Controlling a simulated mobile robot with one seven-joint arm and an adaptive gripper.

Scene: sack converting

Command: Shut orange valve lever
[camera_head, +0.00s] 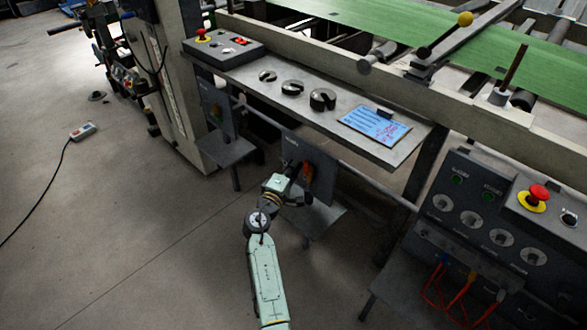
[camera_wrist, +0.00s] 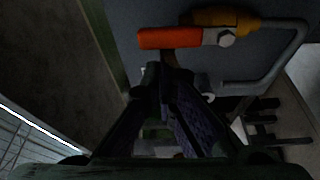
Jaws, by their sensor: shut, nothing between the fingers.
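The orange valve lever (camera_wrist: 170,38) shows at the top of the wrist view, lying across the picture beside a silver bolt head (camera_wrist: 225,39). A yellow-orange fitting (camera_wrist: 222,18) sits behind it, with a grey pipe curving off to the right. In the head view the orange lever (camera_head: 307,176) shows small and upright on the dark panel (camera_head: 310,155). My gripper (camera_wrist: 168,72) is shut and empty, its tips just below the lever in the wrist view. I cannot tell whether they touch it. In the head view my gripper is mostly hidden by the wrist.
A grey control box (camera_head: 490,215) with an emergency stop (camera_head: 538,193) stands at right. Open floor (camera_head: 130,220) lies to the left.

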